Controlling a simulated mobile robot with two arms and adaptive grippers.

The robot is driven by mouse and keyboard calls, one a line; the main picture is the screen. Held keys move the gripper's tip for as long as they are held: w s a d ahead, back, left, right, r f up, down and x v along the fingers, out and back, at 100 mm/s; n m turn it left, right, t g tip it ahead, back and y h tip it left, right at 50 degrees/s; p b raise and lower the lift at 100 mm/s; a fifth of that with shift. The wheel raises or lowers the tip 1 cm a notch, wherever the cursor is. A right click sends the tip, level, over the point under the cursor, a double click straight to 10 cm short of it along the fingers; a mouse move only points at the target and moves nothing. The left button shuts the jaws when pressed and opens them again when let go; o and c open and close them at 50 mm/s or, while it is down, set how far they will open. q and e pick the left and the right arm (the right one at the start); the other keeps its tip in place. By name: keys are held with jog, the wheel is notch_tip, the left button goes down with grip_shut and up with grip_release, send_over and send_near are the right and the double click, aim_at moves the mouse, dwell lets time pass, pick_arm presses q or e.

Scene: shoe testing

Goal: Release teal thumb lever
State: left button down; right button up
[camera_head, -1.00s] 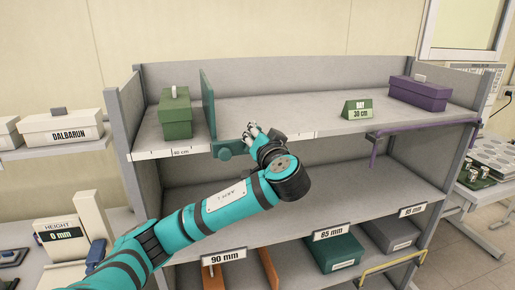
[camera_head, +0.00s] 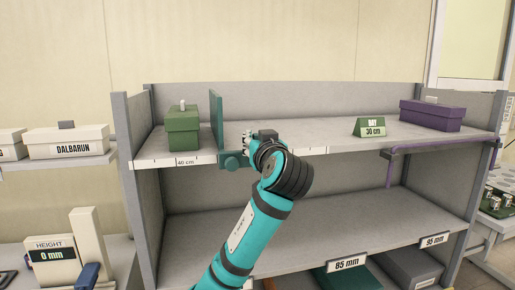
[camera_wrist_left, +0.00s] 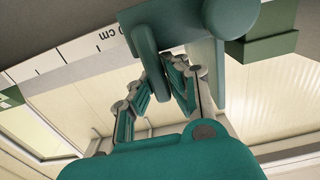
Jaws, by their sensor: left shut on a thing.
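A teal divider panel (camera_head: 217,122) stands upright on the top shelf, right of a green lidded box (camera_head: 183,128). A teal bracket with a round knob (camera_head: 231,162) is at its foot on the shelf's front edge; the knob also shows in the wrist view (camera_wrist_left: 231,16). A teal thumb lever (camera_wrist_left: 152,62) hangs from the bracket in the wrist view, between the fingers. My left gripper (camera_head: 248,142) is at the bracket, just right of the knob; its fingers (camera_wrist_left: 166,72) are shut on the lever. My right gripper is out of view.
A ruler strip (camera_head: 178,161) marked 40 cm runs along the top shelf's front edge. A green BAY 30 cm sign (camera_head: 370,127) and a purple box (camera_head: 431,115) stand right. The shelf between divider and sign is mostly clear. The middle shelf (camera_head: 340,200) is empty.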

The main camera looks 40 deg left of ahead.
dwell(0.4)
pick_arm(q)
jog(key=c, duration=1.3)
grip_release()
jog(key=v, duration=1.2)
jog(key=shift+s, duration=0.1)
